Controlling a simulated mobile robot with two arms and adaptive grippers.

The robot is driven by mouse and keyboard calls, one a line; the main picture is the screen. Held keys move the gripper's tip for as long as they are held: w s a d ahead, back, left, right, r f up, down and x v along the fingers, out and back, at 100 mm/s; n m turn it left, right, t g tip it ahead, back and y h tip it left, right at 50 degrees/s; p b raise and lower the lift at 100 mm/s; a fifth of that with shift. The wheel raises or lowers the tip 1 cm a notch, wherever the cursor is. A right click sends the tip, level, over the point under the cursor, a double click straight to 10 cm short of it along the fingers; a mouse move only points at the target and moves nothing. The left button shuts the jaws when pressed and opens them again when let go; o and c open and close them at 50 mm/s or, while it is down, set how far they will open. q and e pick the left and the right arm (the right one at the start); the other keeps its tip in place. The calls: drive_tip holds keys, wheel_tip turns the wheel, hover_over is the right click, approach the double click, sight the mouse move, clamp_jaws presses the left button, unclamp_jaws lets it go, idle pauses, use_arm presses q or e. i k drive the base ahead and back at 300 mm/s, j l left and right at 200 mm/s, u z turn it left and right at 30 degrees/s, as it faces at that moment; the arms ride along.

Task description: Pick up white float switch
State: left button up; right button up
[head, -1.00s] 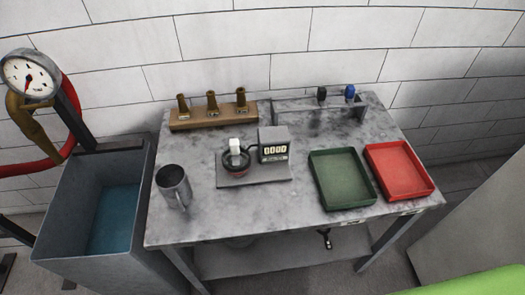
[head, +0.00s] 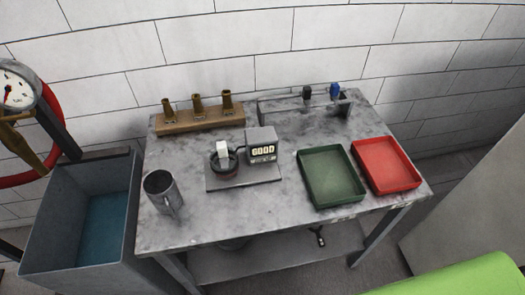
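A small white block-like thing, which looks like the white float switch (head: 223,151), stands upright in a dark round holder (head: 224,167). The holder sits on a grey plate (head: 243,181) near the middle of the table, left of a grey counter box (head: 262,145). Neither of my grippers shows in the head view.
The grey table (head: 270,213) also carries a metal mug (head: 161,191), a wooden block with brass nozzles (head: 200,118), a green tray (head: 331,176) and a red tray (head: 386,165). A rack (head: 305,107) stands at the back. A water tank (head: 78,225) stands left.

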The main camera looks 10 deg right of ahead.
sight(224, 162)
drive_tip(key=j+z, duration=0.4)
drive_tip(key=k+j+z, duration=0.15)
drive_tip(key=j+z, duration=0.2)
drive_tip(key=k+j+z, duration=0.15)
drive_tip(key=j+z, duration=0.25)
